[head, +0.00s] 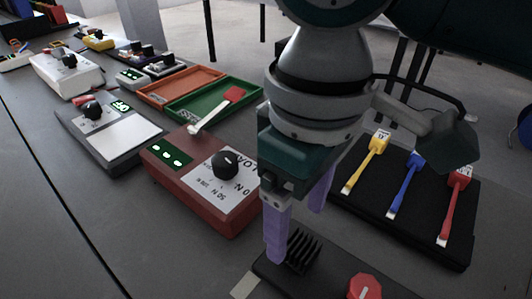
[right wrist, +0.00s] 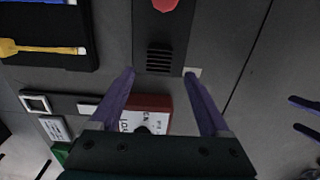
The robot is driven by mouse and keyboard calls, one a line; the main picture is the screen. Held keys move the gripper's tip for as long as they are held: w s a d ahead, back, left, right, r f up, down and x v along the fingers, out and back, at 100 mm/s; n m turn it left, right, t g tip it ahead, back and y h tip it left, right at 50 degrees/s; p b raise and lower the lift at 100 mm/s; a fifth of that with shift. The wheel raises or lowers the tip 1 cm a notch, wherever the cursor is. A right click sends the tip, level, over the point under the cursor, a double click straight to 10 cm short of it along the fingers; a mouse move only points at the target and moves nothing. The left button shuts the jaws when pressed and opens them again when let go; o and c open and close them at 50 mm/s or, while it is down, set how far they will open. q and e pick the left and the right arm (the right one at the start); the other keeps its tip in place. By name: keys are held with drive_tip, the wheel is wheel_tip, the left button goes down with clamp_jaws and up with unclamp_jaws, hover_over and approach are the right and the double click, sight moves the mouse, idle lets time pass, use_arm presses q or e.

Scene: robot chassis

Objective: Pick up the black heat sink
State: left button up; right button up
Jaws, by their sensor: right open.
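The black heat sink (head: 302,252) is a small finned block on a dark base plate (head: 330,284), near the bottom of the head view. It also shows at the top middle of the right wrist view (right wrist: 159,60). My right gripper (head: 297,232) is open and empty, its purple fingers pointing down around or just above the heat sink; I cannot tell the exact height. In the right wrist view, the heat sink appears in line with the gap, just beyond the fingertips. Two purple fingers of my left gripper (right wrist: 297,116) show apart at the right edge there.
A red-brown box with a black knob (head: 203,180) stands left of the right gripper. A red knob (head: 364,287) sits on the heat sink's base plate. A black tray (head: 420,225) with yellow, blue and red tools lies to the right. Green and orange trays (head: 185,82) are farther back.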

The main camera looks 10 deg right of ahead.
sight(302, 244)
drive_tip(key=f, duration=0.3)
drive_tip(key=shift+s+d+b, duration=0.25)
drive_tip(key=shift+d+b, duration=0.1)
drive_tip(key=shift+b, duration=0.05)
drive_tip(key=shift+f, duration=0.5)
clamp_jaws()
